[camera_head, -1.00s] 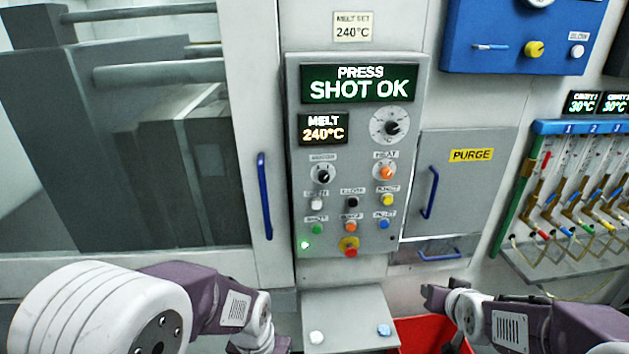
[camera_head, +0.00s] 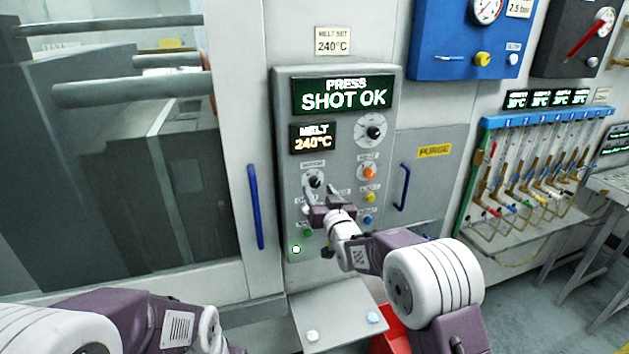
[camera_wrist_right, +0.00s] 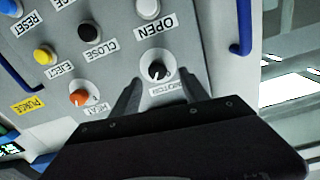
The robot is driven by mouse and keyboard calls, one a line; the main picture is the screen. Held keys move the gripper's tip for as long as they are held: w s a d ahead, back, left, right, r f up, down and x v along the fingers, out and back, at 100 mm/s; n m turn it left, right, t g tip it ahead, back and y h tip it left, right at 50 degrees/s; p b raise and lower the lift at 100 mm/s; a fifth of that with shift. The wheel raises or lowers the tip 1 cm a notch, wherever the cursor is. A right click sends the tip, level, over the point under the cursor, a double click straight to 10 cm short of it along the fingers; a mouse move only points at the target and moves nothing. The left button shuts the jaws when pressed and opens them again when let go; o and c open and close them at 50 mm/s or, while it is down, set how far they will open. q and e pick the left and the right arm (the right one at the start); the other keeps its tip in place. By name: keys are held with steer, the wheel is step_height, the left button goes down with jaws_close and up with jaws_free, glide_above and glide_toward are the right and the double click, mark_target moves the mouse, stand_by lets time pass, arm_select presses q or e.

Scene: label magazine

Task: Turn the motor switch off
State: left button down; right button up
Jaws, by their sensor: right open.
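The motor switch is a black rotary knob with a white pointer mark (camera_head: 315,180) on the grey control panel (camera_head: 284,125), left of the orange heat knob (camera_head: 369,173). In the right wrist view the knob (camera_wrist_right: 157,71) sits above the label reading MOTOR, between my right gripper's two dark fingers. My right gripper (camera_head: 322,190) is open in front of the panel, its fingertips close to the switch; I cannot tell whether they touch it. My left arm (camera_head: 150,325) shows at the lower left, its gripper jaws out of the frame.
Push buttons sit close by: white open (camera_wrist_right: 148,8), black close (camera_wrist_right: 88,33) and yellow eject (camera_wrist_right: 44,55). A blue door handle (camera_head: 255,207) stands left of the panel. A small grey shelf (camera_head: 330,312) and a red bin (camera_head: 385,340) are below.

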mark_target(315, 184)
steer(key=p+x, duration=0.1)
steer(key=x, duration=0.3)
steer(key=shift+w+d, duration=0.15)
steer(key=shift+w, duration=0.05)
steer(key=shift+w+d, duration=0.1)
steer(key=shift+w, duration=0.1)
arm_select(q)
step_height(315, 184, up, 2)
steer(key=shift+d+r, duration=0.1)
steer(key=shift+d, duration=0.05)
